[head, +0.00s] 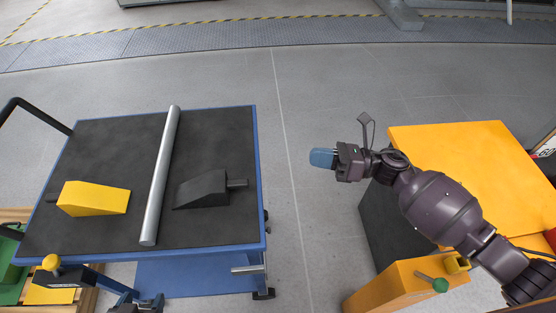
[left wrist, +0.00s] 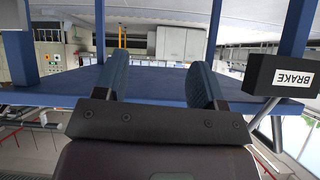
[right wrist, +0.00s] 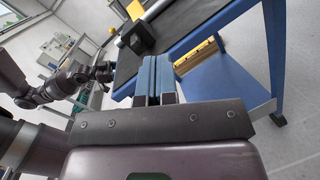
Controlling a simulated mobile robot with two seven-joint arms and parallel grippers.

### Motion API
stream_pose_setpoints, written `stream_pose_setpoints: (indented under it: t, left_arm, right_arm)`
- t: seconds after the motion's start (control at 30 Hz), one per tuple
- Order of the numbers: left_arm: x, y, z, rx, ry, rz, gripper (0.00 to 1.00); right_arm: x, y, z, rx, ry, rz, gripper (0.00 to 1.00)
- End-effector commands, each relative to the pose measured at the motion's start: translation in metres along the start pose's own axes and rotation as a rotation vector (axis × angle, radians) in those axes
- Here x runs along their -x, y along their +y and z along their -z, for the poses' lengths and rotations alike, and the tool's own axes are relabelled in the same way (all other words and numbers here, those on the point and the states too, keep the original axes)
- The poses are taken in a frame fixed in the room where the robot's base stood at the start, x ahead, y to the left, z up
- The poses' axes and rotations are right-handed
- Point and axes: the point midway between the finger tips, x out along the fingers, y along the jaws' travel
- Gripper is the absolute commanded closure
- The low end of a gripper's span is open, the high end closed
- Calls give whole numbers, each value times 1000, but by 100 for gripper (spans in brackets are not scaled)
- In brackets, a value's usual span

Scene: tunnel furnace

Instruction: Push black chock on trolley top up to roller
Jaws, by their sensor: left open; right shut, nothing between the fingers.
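The black chock (head: 203,190) lies on the dark trolley top (head: 222,130), right of the grey roller (head: 162,175). Its thin end faces the roller across a small gap; its handle points right. The yellow chock (head: 95,198) lies left of the roller. My right gripper (head: 322,157) is shut and empty, off the trolley's right side, apart from the black chock. In the right wrist view the black chock (right wrist: 139,37) shows beyond the shut fingers (right wrist: 155,78). My left gripper (left wrist: 160,82) is open and empty by the trolley's blue front edge, mostly out of the head view.
A black BRAKE box (left wrist: 281,82) is beside my left gripper; its yellow-knobbed lever (head: 52,262) stands at the trolley's front left. An orange cabinet (head: 470,150) stands at right, under my right arm. Open floor (head: 300,220) separates it from the trolley.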

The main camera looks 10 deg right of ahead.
Motion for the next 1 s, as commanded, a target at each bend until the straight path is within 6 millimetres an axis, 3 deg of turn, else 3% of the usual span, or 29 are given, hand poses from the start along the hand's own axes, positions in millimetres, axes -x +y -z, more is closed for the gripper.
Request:
stream_pose_setpoints:
  t: [0.1, 0.2, 0.47, 0.67, 1.0]
  left_arm:
    - [2, 0, 3, 1, 4, 1, 36]
    - [3, -1, 0, 1, -3, 2, 36]
    - [7, -2, -10, 2, -27, 5, 36]
    - [8, -3, -7, -1, -22, 5, 36]
    - [6, -3, 1, -6, -7, 3, 36]
  right_arm:
    - [4, 14, 20, 208, 86, -115, 100]
    - [6, 24, 27, 338, 112, -192, 100]
    - [4, 31, 29, 452, 103, -235, 100]
    - [-19, 36, 31, 452, 102, -236, 100]
    - [-77, 47, 40, 451, 101, -233, 100]
